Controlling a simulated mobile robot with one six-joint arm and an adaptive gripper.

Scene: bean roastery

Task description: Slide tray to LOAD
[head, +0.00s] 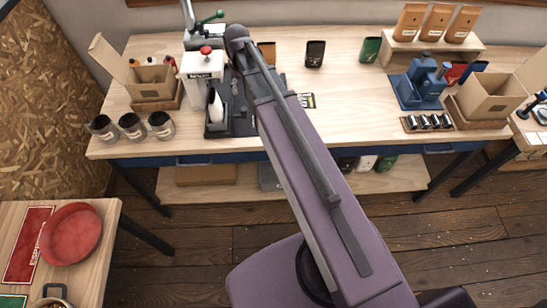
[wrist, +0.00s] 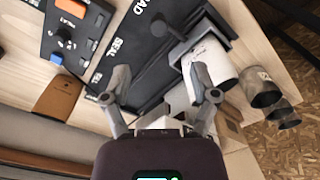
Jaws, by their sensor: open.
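A black tray (head: 216,129) sits at the front of the sealing machine (head: 203,66), which is white with a red knob. A white pouch (head: 214,106) stands in the tray; the pouch also shows in the wrist view (wrist: 210,62). In the wrist view a dark knobbed post (wrist: 160,26) rises near the tray, beside a black base lettered SEAL and LOAD (wrist: 133,45), with LOAD partly cut off. My gripper (wrist: 162,97) is open, its two fingers spread over the base and empty. The right finger overlaps the pouch in the picture; contact cannot be told. My arm hides part of the machine's base in the head view.
Several glass jars (head: 131,125) stand left of the tray. A cardboard box (head: 150,80) is behind them. A panel with an orange button (wrist: 57,60) lies beside the base. A blue machine (head: 424,82) stands on the right. The bench middle right of my arm is mostly clear.

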